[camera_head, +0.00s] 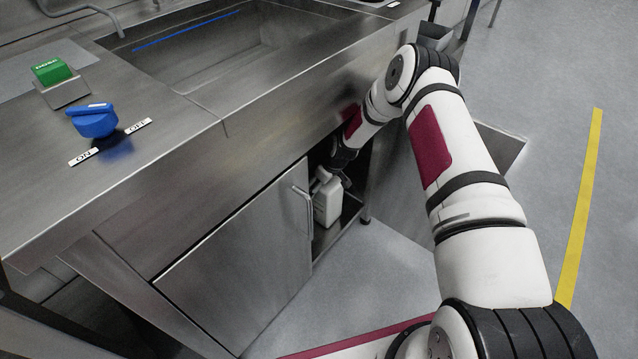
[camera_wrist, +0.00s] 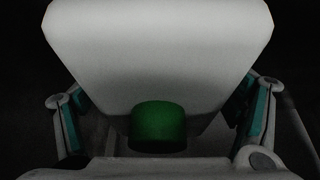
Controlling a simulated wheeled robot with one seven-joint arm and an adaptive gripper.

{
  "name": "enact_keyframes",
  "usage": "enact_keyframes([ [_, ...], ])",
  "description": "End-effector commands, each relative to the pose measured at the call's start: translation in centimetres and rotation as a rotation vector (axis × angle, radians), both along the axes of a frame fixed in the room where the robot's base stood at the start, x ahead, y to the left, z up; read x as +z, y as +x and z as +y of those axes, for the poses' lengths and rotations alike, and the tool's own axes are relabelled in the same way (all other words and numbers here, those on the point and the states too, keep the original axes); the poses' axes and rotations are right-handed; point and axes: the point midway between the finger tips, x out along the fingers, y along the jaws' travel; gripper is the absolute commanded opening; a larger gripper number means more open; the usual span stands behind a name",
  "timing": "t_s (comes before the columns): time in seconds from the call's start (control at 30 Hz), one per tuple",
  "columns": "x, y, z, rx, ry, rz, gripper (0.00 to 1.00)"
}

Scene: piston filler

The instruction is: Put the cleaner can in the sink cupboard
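The cleaner can (camera_head: 327,203), a white container, is upright inside the sink cupboard (camera_head: 350,205), just inside the opening. I cannot tell if its base rests on the cupboard floor. My gripper (camera_head: 330,178) reaches in under the worktop and is at the top of the can. In the wrist view the white can (camera_wrist: 160,55) fills the upper middle, with its green cap (camera_wrist: 158,127) towards me. The fingers of my gripper (camera_wrist: 160,112) are wide apart, one on each side of the can. Whether their pads press on it is unclear, and their tips are partly hidden.
A steel cupboard door (camera_head: 245,260) with a bar handle (camera_head: 305,210) covers the left part of the front. An open panel (camera_head: 405,205) stands right of the opening. The sink basin (camera_head: 230,50) is above. Floor in front is clear.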

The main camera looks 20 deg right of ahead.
Motion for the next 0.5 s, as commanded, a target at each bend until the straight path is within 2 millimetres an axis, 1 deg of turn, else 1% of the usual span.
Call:
enact_keyframes([
  [0.37,0.1,0.0,0.0,0.0,0.0,0.0,0.95],
  [0.43,0.3,0.0,0.0,0.0,0.0,0.0,0.95],
  [0.5,1.2,-0.2,-0.2,-0.001,-0.001,-0.002,0.95],
])
